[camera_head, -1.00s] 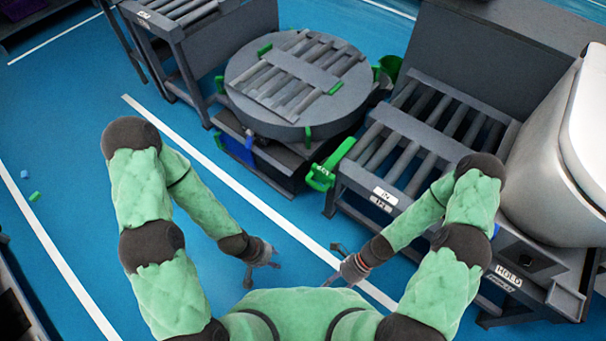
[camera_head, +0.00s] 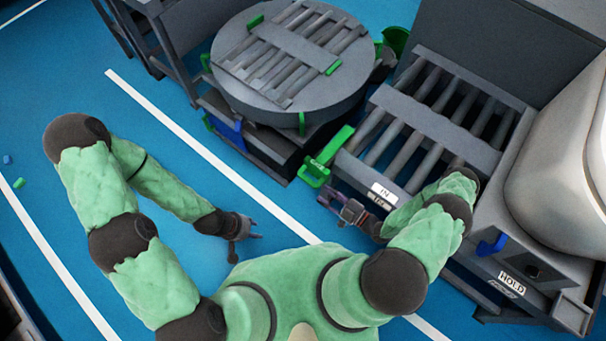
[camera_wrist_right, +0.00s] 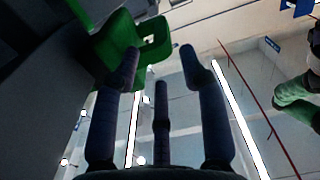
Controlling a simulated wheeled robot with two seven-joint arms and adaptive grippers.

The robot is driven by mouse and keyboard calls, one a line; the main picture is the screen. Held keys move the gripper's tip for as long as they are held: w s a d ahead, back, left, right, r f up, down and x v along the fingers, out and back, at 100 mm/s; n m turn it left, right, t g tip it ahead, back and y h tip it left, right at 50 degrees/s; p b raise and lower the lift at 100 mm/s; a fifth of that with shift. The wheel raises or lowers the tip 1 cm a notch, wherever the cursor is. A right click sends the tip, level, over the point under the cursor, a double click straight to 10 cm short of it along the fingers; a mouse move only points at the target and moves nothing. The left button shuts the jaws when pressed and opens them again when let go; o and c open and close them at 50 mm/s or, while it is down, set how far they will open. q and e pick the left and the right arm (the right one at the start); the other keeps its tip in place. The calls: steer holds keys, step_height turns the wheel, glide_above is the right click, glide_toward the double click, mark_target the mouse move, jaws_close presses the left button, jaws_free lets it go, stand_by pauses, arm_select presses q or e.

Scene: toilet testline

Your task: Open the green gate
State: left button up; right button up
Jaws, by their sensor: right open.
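The green gate (camera_head: 325,160) is a green bar with a bracket-like end, at the left corner of the roller conveyor, beside the round turntable. In the right wrist view the green gate (camera_wrist_right: 130,42) is at upper left, close to the left fingertip. My right gripper (camera_head: 331,206) is open and empty, just below the gate's bracket end in the head view. In its wrist view the right gripper (camera_wrist_right: 160,56) has its fingers spread. I cannot tell whether a finger touches the gate. My left gripper (camera_head: 247,246) is open and empty over the blue floor.
The round turntable (camera_head: 235,85) with rollers stands behind the gate. The roller conveyor (camera_head: 455,118) lies to the right, with a white toilet (camera_head: 565,165) beyond it. A blue tab (camera_head: 492,245) sticks out near the HOLD label.

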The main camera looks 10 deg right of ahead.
mark_target(302, 177)
steer(key=b+x, duration=0.2)
steer(key=x, duration=0.8)
steer(key=shift+a, duration=0.3)
jaws_close()
